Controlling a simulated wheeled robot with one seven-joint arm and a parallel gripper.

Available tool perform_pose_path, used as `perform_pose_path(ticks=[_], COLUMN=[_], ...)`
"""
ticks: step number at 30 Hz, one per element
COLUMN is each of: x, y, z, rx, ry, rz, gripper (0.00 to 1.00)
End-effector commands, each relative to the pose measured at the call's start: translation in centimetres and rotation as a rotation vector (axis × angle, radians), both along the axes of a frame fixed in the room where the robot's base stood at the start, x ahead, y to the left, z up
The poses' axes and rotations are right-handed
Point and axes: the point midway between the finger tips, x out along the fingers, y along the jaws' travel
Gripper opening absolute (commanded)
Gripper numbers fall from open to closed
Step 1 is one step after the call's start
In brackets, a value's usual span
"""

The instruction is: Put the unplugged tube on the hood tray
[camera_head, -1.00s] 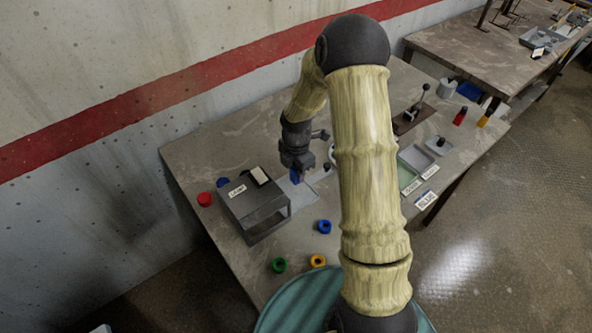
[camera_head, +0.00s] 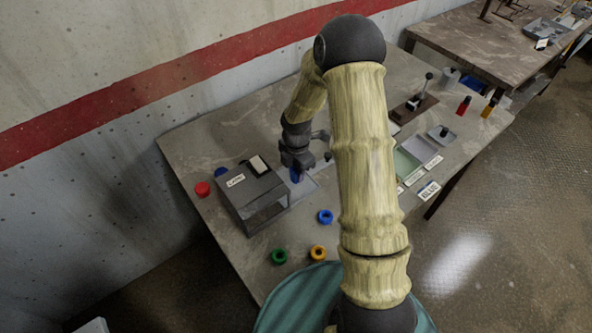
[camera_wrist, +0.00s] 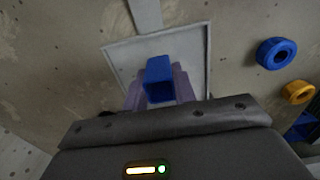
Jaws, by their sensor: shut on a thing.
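My gripper (camera_head: 296,168) is shut on a blue square-sided tube (camera_wrist: 158,78). In the head view the tube (camera_head: 295,175) shows as a small blue patch below the jaws. A flat grey tray (camera_wrist: 204,60) with a thin raised rim lies behind and below the tube. In the head view the tray (camera_head: 308,188) lies right of the grey box. I cannot tell whether the tube touches the tray.
A grey box (camera_head: 250,200) with a white label stands close left of my gripper. Blue (camera_head: 325,216), orange (camera_head: 318,253) and green (camera_head: 279,256) rings lie at the near side. A red piece (camera_head: 202,188) lies left. Shallow labelled trays (camera_head: 418,150) lie right, partly behind my arm.

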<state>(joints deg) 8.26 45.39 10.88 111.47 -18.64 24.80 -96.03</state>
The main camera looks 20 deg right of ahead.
Motion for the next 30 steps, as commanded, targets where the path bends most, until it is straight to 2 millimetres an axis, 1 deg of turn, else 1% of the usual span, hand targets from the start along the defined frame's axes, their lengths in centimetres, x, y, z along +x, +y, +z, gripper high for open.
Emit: perform_pose_path(ticks=[17, 18, 20, 21, 22, 30], x=[-0.01, 0.0, 0.0, 0.0, -0.01, -0.01], y=[-0.01, -0.01, -0.01, -0.01, -0.01, 0.0], z=[-0.47, -0.48, -0.46, -0.46, -0.46, -0.41], rx=[0.0, 0.0, 0.0, 0.0, 0.0, 0.0], ry=[0.0, 0.0, 0.0, 0.0, 0.0, 0.0], rz=[0.0, 0.0, 0.0, 0.0, 0.0, 0.0], gripper=[0.1, 0.29, 0.4, 0.48, 0.52, 0.52])
